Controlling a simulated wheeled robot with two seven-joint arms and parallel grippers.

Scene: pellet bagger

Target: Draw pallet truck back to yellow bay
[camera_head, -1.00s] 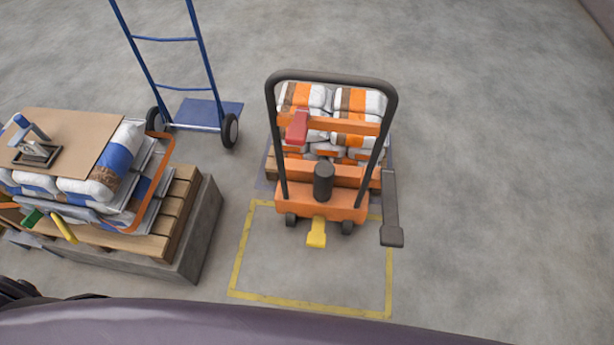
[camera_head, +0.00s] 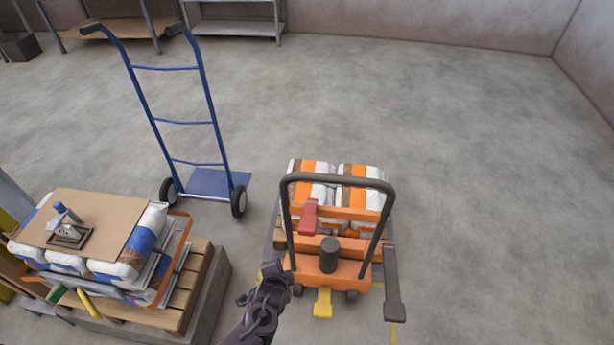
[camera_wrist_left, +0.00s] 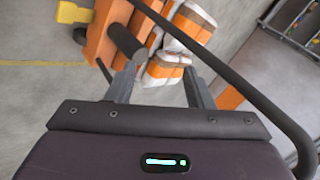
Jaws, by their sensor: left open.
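The orange pallet truck (camera_head: 357,274) stands ahead of me, its black loop handle (camera_head: 337,178) upright towards me, with a red lever (camera_head: 309,216) on it and a yellow pedal (camera_head: 322,303) low in front. White and orange bags are stacked behind it. The yellow bay outline (camera_head: 393,334) shows only in pieces on the near floor; a line (camera_wrist_left: 35,63) also shows in the left wrist view. My left gripper (camera_head: 271,274) is at the truck's left front. In the left wrist view its fingers (camera_wrist_left: 162,88) are apart and empty, with the handle bar (camera_wrist_left: 225,77) close by the right finger. My right gripper is not seen.
A pallet of blue and white bags (camera_head: 129,251) on a grey plinth (camera_head: 208,298) stands at the left. A blue hand truck (camera_head: 207,115) stands behind it. Floor on the right is clear; shelving (camera_head: 236,28) is at the back.

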